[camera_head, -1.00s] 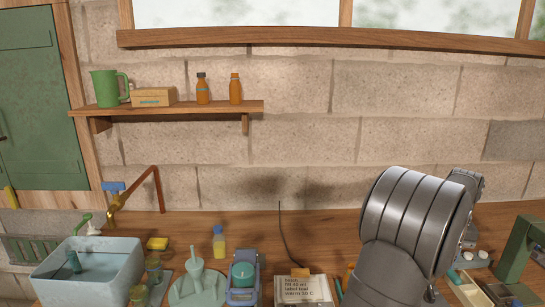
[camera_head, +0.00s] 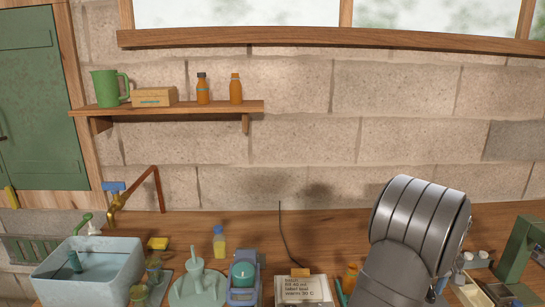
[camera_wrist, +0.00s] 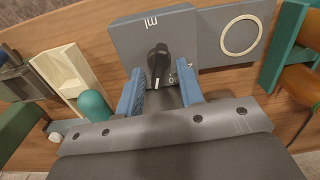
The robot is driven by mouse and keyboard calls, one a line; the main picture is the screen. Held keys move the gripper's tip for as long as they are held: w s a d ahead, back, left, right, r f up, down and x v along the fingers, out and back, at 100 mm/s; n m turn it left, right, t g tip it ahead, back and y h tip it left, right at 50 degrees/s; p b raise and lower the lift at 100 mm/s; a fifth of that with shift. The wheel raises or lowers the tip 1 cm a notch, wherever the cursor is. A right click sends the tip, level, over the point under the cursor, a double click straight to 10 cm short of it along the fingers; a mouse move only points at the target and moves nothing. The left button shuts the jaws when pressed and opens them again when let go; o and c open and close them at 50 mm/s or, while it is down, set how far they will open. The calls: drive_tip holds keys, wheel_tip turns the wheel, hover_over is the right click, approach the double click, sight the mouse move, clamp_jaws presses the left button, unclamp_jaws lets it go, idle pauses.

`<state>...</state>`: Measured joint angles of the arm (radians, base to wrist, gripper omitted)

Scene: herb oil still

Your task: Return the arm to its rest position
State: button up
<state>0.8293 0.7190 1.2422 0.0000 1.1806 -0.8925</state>
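In the wrist view my gripper (camera_wrist: 161,78) shows two blue fingers standing apart with a gap between them. Nothing is held in the gap. Beyond the fingers is a grey box (camera_wrist: 125,42) with a black knob (camera_wrist: 158,62), which shows between the fingertips. I cannot tell how far the tips are from the box. In the head view my grey arm rises at the lower right over the bench, and it hides my gripper there.
The wooden bench (camera_head: 330,230) carries a water basin (camera_head: 70,278), a blue-green device (camera_head: 243,280), a paper note (camera_head: 303,290) and a green stand (camera_head: 518,250) at right. A cream tray (camera_wrist: 68,72) and a teal rounded object (camera_wrist: 94,105) lie left of my fingers.

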drive_tip(key=shift+a+n, duration=0.1)
drive_tip(key=shift+n, duration=1.5)
wheel_tip(320, 180, up, 17)
drive_tip(key=s+m, duration=0.1)
drive_tip(key=m, duration=0.6)
wheel_tip(320, 180, down, 17)
drive_tip(key=shift+f, duration=0.1)
drive_tip(key=shift+c, duration=0.4)
